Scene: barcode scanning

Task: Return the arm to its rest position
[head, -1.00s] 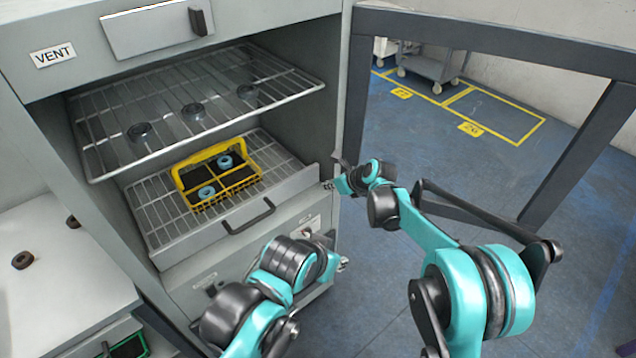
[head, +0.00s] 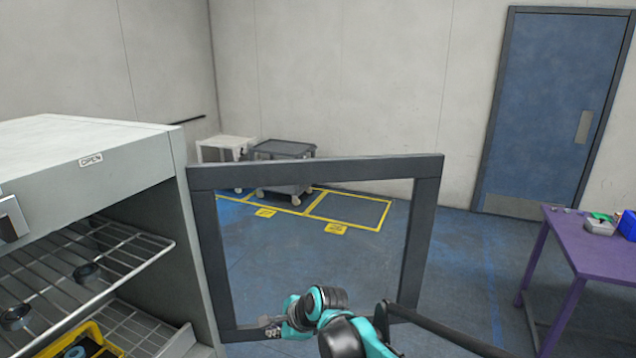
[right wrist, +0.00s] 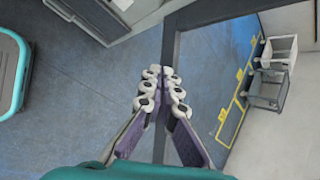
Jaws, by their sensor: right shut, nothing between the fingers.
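My right arm comes in at the bottom of the head view, in front of the open door frame (head: 423,250) of the cabinet. My right gripper (head: 272,325) is near the frame's lower left corner, apart from the cabinet shelves. My left gripper is outside the head view.
The open cabinet (head: 95,150) stands at left with a wire shelf (head: 130,262) and a yellow basket (head: 105,340). Carts (head: 285,172) stand by the back wall. A purple table (head: 580,240) is at right. The floor between is clear.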

